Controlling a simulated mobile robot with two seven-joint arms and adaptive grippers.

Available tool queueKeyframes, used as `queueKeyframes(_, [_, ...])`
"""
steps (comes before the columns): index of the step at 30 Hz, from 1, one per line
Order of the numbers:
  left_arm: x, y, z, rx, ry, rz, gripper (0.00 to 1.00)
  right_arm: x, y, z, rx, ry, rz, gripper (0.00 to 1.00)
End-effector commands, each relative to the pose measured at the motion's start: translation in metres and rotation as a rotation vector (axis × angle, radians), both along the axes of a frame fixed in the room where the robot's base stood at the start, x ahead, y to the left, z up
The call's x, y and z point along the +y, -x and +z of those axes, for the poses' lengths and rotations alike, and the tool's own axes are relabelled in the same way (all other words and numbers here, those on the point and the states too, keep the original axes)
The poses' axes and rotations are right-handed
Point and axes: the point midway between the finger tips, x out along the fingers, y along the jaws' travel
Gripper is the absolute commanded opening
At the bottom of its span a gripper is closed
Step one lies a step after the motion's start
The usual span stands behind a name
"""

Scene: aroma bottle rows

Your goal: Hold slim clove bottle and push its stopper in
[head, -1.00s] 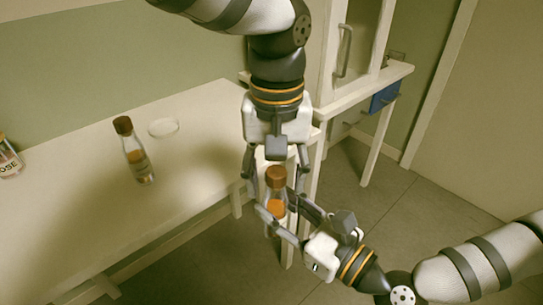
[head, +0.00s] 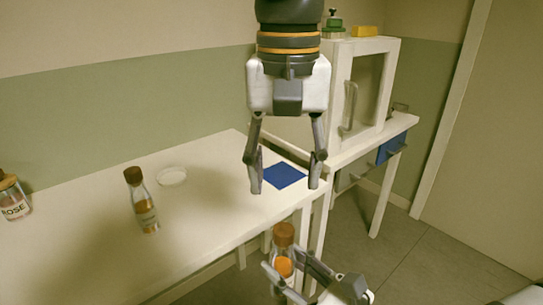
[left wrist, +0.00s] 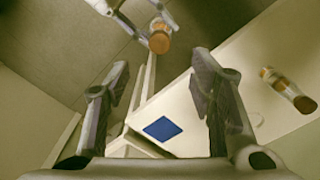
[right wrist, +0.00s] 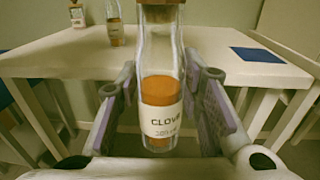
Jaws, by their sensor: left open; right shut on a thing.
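The slim clove bottle (head: 283,256), clear glass with orange contents and a brown stopper (head: 284,233), is upright in my right gripper (head: 290,276), in front of the table. In the right wrist view the bottle (right wrist: 161,92) stands between the fingers, its "CLOVE" label facing the camera. The stopper (right wrist: 160,12) sits at the neck; its top is cut off there, so I cannot tell its exact depth. The stopper also shows in the left wrist view (left wrist: 159,42). My left gripper (head: 285,188) is open and empty, above and apart from the bottle.
A white table (head: 205,215) holds another corked bottle (head: 142,200), a white round dish (head: 172,177), a rose jar (head: 13,198) and a blue square (head: 284,175). A white cabinet (head: 370,85) stands behind at the right.

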Motion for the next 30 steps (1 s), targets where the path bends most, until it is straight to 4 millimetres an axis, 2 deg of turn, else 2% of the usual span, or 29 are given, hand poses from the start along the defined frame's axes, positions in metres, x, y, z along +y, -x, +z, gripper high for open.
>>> queueKeyframes(8, [0.001,0.001,-0.002,0.007,0.000,0.004,0.50,0.000,0.000,0.001,-0.002,-0.001,0.000,0.00])
queueKeyframes(11, [0.010,0.013,-0.024,0.075,0.014,0.044,0.50,0.000,0.000,0.001,-0.002,-0.001,0.000,0.00])
queueKeyframes(14, [0.030,0.046,-0.072,0.231,0.047,0.150,0.50,0.000,0.000,0.001,-0.001,-0.001,0.000,0.00])
queueKeyframes(15, [0.039,0.061,-0.102,0.301,0.071,0.201,0.50,0.000,0.000,0.001,-0.001,-0.001,0.000,0.00])
queueKeyframes(17, [0.051,0.071,-0.157,0.346,0.117,0.243,0.50,0.000,0.000,0.000,-0.001,-0.001,0.000,0.00])
queueKeyframes(18, [0.060,0.075,-0.192,0.350,0.142,0.256,0.50,0.000,0.000,0.000,-0.001,-0.001,0.000,0.00])
queueKeyframes(20, [0.076,0.085,-0.243,0.341,0.171,0.265,0.50,0.000,0.000,0.000,-0.001,-0.001,0.000,0.00])
queueKeyframes(21, [0.088,0.096,-0.275,0.330,0.183,0.271,0.50,0.000,0.000,0.000,-0.001,-0.001,0.000,0.00])
queueKeyframes(23, [0.111,0.119,-0.318,0.312,0.188,0.277,0.50,0.000,0.000,0.000,-0.001,-0.001,0.000,0.00])
queueKeyframes(24, [0.128,0.137,-0.344,0.296,0.182,0.279,0.50,0.000,0.000,0.001,-0.001,-0.001,0.000,0.00])
queueKeyframes(26, [0.155,0.168,-0.375,0.270,0.163,0.275,0.50,0.000,0.000,0.001,-0.002,-0.001,0.000,0.00])
queueKeyframes(27, [0.173,0.189,-0.391,0.254,0.145,0.270,0.50,0.000,0.000,0.001,-0.002,-0.001,0.000,0.00])
queueKeyframes(30, [0.215,0.239,-0.413,0.217,0.086,0.237,0.50,0.000,0.000,0.001,-0.002,-0.001,0.000,0.00])
